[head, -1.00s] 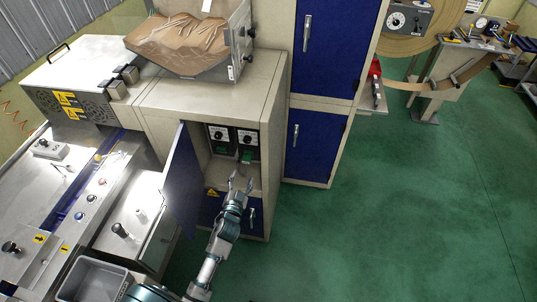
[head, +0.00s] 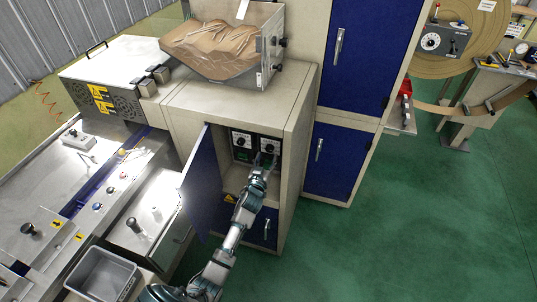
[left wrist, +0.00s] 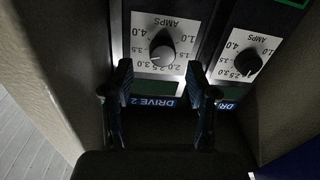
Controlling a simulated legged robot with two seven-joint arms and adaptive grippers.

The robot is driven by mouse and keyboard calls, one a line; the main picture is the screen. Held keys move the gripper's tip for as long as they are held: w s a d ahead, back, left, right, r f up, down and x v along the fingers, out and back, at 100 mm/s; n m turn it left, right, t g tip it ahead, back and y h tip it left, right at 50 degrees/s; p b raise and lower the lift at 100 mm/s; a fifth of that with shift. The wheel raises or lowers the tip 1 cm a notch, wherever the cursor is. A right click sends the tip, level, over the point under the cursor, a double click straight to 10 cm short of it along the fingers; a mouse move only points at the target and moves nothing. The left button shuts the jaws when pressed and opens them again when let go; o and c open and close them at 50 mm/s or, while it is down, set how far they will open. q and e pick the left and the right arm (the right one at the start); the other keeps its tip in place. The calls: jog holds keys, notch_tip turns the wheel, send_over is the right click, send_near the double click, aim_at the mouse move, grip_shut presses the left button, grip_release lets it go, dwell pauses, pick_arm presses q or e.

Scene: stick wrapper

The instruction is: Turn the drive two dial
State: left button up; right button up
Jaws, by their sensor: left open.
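My right gripper is not in view.
A second, black dial (left wrist: 248,65) sits beside it; it also shows in the head view (head: 241,141). The blue cabinet door (head: 201,182) stands open left of my arm. Cabinet walls frame the panels closely. Green floor (head: 400,240) is clear at the right.

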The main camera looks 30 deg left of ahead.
aim_at(269, 150)
pick_arm(q)
jog(key=x, duration=0.3)
jog(key=shift+a+f, duration=0.1)
jog(key=shift+a, duration=0.25)
jog(key=shift+w+d, duration=0.1)
jog(key=shift+d, duration=0.1)
grip_shut()
jog(key=shift+m, duration=0.8)
grip_release()
jog(key=v, duration=1.2)
jog(key=shift+a+f, duration=0.1)
